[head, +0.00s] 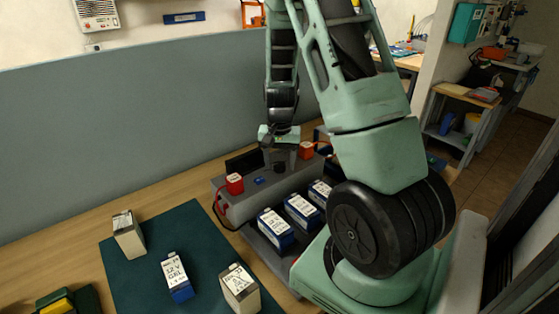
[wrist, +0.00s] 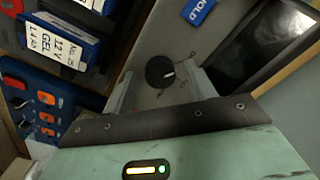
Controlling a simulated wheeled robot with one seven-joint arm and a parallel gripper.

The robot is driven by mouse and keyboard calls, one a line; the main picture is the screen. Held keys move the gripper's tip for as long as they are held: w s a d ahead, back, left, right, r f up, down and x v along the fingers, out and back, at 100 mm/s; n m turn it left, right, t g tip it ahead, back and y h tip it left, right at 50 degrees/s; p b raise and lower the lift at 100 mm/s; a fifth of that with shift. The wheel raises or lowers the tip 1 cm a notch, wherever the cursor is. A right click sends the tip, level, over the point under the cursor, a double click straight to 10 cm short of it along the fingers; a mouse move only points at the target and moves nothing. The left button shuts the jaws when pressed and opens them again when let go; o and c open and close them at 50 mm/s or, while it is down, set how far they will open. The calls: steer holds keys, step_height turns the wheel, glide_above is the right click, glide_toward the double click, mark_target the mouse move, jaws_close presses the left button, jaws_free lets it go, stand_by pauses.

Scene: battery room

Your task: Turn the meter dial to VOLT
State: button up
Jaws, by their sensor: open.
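The meter is a grey box (head: 240,204) with a sloped panel, seen in the head view below my gripper (head: 280,142). Faint marks surround the dial on the panel. My gripper (wrist: 159,80) is open, with one finger on each side of the dial in that picture. I cannot tell whether the fingers touch it. No VOLT marking is readable.
A dark screen (wrist: 262,48) is right of the dial. A grey partition (head: 120,140) stands behind.

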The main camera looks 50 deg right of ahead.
steer(key=c, duration=1)
steer(key=shift+o, duration=0.2)
steer(key=m+p, duration=0.2)
steer(key=m, duration=0.2)
steer(key=shift+r+m, duration=0.15)
steer(key=shift+m, duration=0.25)
steer(key=m+p, duration=0.2)
steer(key=m, duration=0.3)
steer(key=shift+m, duration=0.6)
steer(key=o, duration=1)
steer(key=shift+c, duration=0.2)
